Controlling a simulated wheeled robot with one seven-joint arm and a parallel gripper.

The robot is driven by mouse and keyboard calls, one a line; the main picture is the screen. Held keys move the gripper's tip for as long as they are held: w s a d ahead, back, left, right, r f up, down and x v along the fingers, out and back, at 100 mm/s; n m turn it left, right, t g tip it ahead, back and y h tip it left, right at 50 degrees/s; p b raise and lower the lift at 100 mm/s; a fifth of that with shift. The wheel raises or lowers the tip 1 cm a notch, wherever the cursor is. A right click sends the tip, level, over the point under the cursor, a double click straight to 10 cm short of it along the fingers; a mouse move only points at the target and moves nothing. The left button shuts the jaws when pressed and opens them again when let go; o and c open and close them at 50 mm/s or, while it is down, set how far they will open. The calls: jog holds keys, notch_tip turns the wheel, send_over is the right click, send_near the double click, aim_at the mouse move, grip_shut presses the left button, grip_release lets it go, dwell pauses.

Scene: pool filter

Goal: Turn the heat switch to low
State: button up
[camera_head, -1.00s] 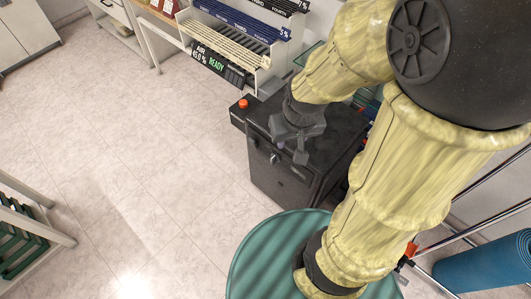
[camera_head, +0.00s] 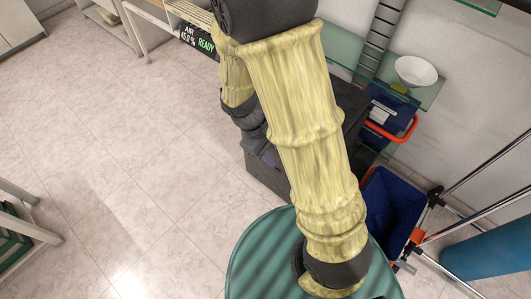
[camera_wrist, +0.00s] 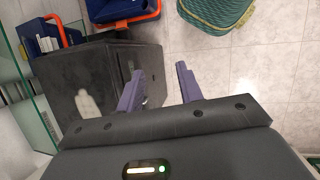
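The dark box (camera_head: 262,177) stands on the floor, mostly hidden behind my arm in the head view. In the wrist view its dark top and front (camera_wrist: 80,75) fill the left side. No heat switch or its marking can be made out clearly; a small dark detail shows near the left finger on the box's front. My gripper (camera_wrist: 160,85) is open and empty, its two purple-grey fingers apart. The left finger overlaps the box's front and the right finger lies over floor; contact cannot be told. In the head view a bit of purple-grey finger shows beside the box.
A blue bin with an orange handle (camera_wrist: 122,12) is beside the box. A glass shelf with a white bowl (camera_head: 416,71) is at the upper right. A white rack with a READY display (camera_head: 200,41) is at the upper left. Tiled floor left of the box is clear.

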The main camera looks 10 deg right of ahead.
jog(key=w+a+f+n+t+h+b, duration=0.2)
jog(key=f+n+h+b, duration=0.25)
jog(key=f, duration=0.45)
jog(key=w+a+f+n+t+h+b, duration=0.1)
jog(key=w+f+n+h+b, duration=0.25)
jog(key=f+b, duration=0.4)
jog(key=w+a+f+n+t+h+b, duration=0.2)
jog(key=w+a+f+n+t+b, duration=0.1)
jog(key=a+f+n+t, duration=0.5)
jog(key=shift+w+a+f+n+t+b, duration=0.3)
jog(key=shift+f+n+t+b, duration=0.35)
jog(key=shift+b, duration=0.2)
jog(key=shift+d, duration=0.1)
jog(key=b+x, duration=0.3)
jog(key=x, duration=1.4)
jog(key=shift+r, duration=0.25)
jog(key=shift+w+d, duration=0.1)
grip_shut()
